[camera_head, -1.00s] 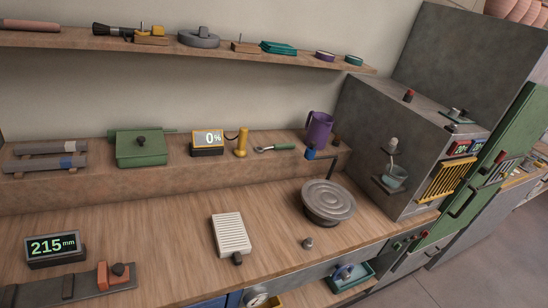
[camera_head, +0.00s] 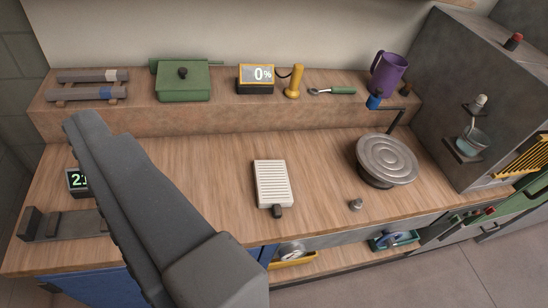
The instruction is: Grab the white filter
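The white filter (camera_head: 272,183) is a flat, ribbed, white rectangle with a dark knob at its near end. It lies on the wooden worktop near the middle of the view, with nothing touching it. A large dark grey part of mine (camera_head: 150,205), which looks like my gripper, reaches up from the bottom into the left of the view. Its far end is left of the filter and apart from it. I cannot make out a gap between two fingers, and I see nothing held. It hides part of the worktop and of the number display (camera_head: 76,181).
A round grey turntable (camera_head: 387,158) and a small metal knob (camera_head: 356,204) stand right of the filter. Worktop around the filter is clear.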

